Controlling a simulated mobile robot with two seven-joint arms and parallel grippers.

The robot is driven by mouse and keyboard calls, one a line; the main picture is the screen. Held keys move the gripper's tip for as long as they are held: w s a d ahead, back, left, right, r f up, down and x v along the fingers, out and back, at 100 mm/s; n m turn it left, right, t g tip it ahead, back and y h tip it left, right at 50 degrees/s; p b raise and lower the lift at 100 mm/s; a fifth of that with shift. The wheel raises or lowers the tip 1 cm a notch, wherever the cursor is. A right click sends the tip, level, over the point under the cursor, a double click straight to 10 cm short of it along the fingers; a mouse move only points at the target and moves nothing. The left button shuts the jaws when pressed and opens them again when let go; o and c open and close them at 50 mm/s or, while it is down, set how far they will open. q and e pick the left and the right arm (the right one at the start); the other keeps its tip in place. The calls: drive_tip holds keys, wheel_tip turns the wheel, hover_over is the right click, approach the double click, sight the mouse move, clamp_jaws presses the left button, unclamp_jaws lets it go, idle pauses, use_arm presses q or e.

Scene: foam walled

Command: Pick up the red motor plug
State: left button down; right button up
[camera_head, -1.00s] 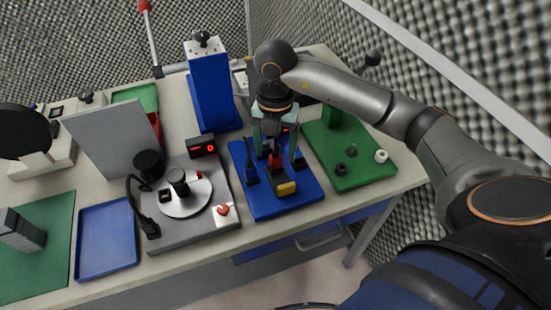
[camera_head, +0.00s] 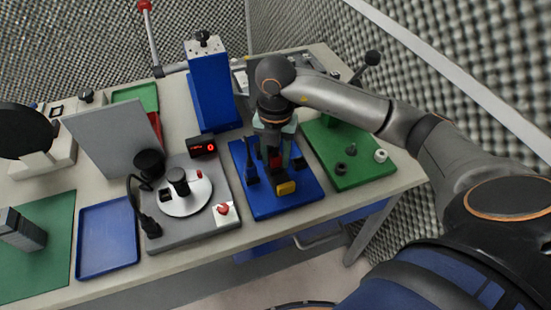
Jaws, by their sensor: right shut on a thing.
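The red motor plug (camera_head: 275,161) stands on the blue board (camera_head: 309,193), in front of the raised blue block. My right gripper (camera_head: 276,153) reaches down over it from above. A black and yellow block (camera_head: 286,188) sits directly in front of the plug. A black upright plug (camera_head: 251,168) stands just left of the fingers. I cannot tell whether the red plug is clear of the board. My left gripper is not in view.
A grey plate with a round turntable (camera_head: 190,195) and a small red display box (camera_head: 202,146) lie to the left. A green board (camera_head: 350,170) with small knobs lies to the right. A tall blue block (camera_head: 210,95) stands behind. An empty blue tray (camera_head: 108,238) is far left.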

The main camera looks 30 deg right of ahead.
sight(275, 148)
clamp_jaws()
drive_tip(key=shift+r, duration=0.5)
wheel_tip(275, 148, up, 2)
drive_tip(key=shift+r, duration=0.2)
drive_tip(key=s+a+r+p, duration=0.1)
drive_tip(key=s+a+r, duration=0.5)
drive_tip(key=s+r, duration=0.3)
drive_tip(key=s, duration=0.3)
drive_tip(key=shift+s+a+r, duration=0.2)
drive_tip(key=shift+a+r, duration=0.1)
drive_tip(key=shift+a, duration=0.05)
